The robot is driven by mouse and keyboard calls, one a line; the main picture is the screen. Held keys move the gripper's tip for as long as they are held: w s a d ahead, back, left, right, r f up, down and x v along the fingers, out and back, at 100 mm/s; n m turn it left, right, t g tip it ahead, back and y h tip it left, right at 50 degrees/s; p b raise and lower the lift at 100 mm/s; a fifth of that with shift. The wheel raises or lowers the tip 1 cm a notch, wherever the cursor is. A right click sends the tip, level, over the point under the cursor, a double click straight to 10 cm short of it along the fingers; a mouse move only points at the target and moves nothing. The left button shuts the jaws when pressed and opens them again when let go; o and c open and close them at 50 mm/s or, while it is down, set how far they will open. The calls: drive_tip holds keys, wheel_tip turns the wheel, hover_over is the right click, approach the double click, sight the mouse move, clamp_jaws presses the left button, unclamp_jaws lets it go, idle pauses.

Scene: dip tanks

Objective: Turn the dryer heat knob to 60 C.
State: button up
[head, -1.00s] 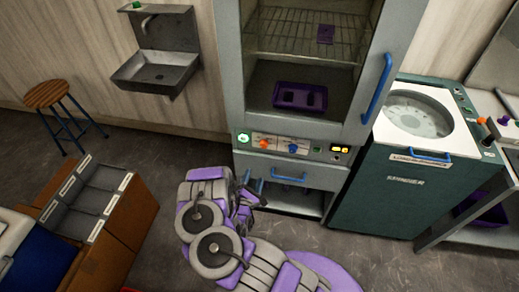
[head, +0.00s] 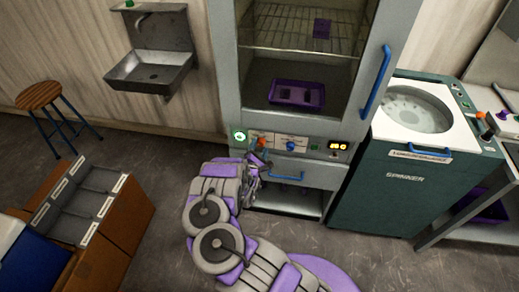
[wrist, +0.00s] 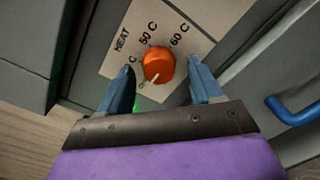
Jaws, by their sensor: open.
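The orange heat knob (wrist: 157,64) is on the dryer's pale control plate (wrist: 193,30). The word HEAT and the marks 50 C and 60 C show around it; another mark ending in C is partly hidden by the left finger. The knob's pale pointer line slants down and left, away from 60 C. My gripper (wrist: 161,68) is open, with one blue finger on each side of the knob and a visible gap on both sides. In the head view, my gripper (head: 256,161) is close to the dryer panel, just below the orange knob (head: 261,142).
A blue knob (head: 291,146) and a yellow-lit display (head: 338,146) sit further right on the panel. A blue drawer handle (head: 287,178) is below. The green spinner (head: 385,185) stands right of the dryer. A wooden cabinet (head: 118,225) is at lower left.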

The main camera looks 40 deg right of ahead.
drive_tip(key=shift+w+d, duration=0.35)
drive_tip(key=c, duration=1.1)
